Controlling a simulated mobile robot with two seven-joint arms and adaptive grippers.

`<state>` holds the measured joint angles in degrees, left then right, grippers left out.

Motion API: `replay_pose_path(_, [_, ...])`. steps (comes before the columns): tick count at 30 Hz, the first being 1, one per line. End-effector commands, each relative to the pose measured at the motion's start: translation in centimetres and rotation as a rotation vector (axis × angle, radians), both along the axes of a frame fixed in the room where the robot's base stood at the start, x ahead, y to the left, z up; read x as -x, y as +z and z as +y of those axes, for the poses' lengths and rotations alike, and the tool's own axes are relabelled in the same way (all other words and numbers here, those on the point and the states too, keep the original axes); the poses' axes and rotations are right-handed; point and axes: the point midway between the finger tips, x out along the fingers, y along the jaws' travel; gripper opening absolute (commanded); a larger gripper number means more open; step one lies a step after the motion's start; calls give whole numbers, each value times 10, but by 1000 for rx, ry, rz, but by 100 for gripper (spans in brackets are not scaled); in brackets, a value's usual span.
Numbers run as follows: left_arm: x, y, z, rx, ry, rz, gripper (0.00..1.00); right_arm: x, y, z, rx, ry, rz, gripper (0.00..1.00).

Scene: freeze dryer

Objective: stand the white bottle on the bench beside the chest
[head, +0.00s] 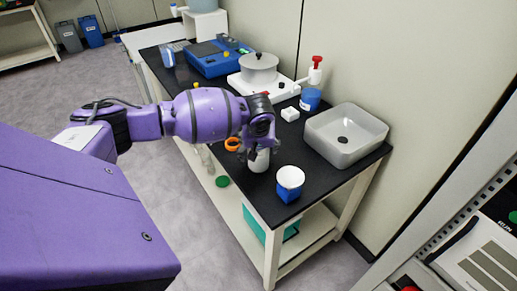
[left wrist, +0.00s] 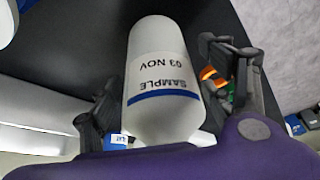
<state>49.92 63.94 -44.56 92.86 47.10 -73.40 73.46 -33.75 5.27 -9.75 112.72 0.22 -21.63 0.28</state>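The white bottle (head: 259,161) is at the near part of the black bench (head: 268,203), close to its left edge. It looks upright; I cannot tell whether its base touches the bench. In the left wrist view the bottle (left wrist: 165,70) shows its "SAMPLE 03 NOV" label and blue stripe. My right gripper is not in view. I cannot pick out the chest with certainty.
A white-topped blue tub (head: 290,181) stands just right of the bottle. A grey basin (head: 345,135), a blue jar (head: 310,98) and an orange ring (head: 233,144) are nearby. Bare bench lies between tub and basin.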

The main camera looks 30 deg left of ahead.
Motion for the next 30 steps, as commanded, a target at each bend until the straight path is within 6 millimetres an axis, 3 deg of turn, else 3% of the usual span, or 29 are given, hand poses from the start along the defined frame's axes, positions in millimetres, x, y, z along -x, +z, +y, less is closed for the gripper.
replay_pose_path(11, [1, 7, -1, 1, 0, -1, 75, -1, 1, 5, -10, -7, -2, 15])
replay_pose_path(24, [28, 89, -19, 0, 0, -4, 75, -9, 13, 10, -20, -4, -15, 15])
replay_pose_path(30, [37, 109, -25, 1, 0, -1, 75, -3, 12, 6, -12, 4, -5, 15])
